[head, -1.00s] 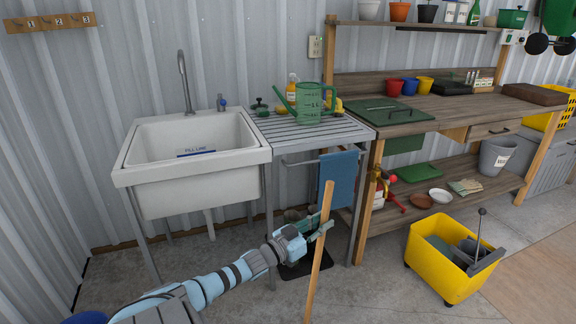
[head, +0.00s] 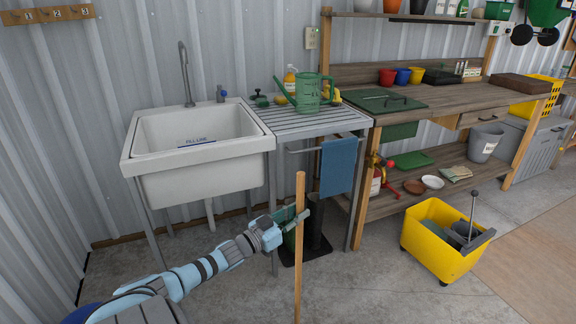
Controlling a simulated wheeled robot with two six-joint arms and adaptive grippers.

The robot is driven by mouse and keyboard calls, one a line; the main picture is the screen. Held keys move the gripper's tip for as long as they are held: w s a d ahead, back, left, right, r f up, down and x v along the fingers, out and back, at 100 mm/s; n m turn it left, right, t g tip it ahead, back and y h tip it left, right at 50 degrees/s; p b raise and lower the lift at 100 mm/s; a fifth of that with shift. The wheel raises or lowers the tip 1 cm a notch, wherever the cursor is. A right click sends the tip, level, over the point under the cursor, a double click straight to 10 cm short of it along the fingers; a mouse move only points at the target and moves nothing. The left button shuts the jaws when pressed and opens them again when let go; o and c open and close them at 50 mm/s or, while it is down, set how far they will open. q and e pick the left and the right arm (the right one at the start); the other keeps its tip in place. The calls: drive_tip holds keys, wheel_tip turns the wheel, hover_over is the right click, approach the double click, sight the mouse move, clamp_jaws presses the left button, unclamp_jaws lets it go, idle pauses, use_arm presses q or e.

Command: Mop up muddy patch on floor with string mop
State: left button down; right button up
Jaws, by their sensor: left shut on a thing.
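My left gripper (head: 292,218) is shut on a wooden pole, the mop handle (head: 299,262), in the middle of the head view. The handle stands nearly upright, and its lower end runs out of the picture at the bottom. The mop's strings are not in view. No muddy patch shows on the visible concrete floor (head: 375,295). My right gripper is not in view.
A yellow mop bucket (head: 420,243) stands on the floor at the right, in front of a wooden workbench (head: 400,205). A white sink (head: 200,175) and a slatted side table (head: 310,122) stand behind my left arm. Open floor lies between handle and bucket.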

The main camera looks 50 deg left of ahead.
sight(301, 175)
use_arm(q)
wheel_tip(301, 175, up, 8)
drive_tip(key=p, duration=0.7)
drive_tip(key=shift+s, duration=0.35)
drive_tip(key=shift+f, duration=0.1)
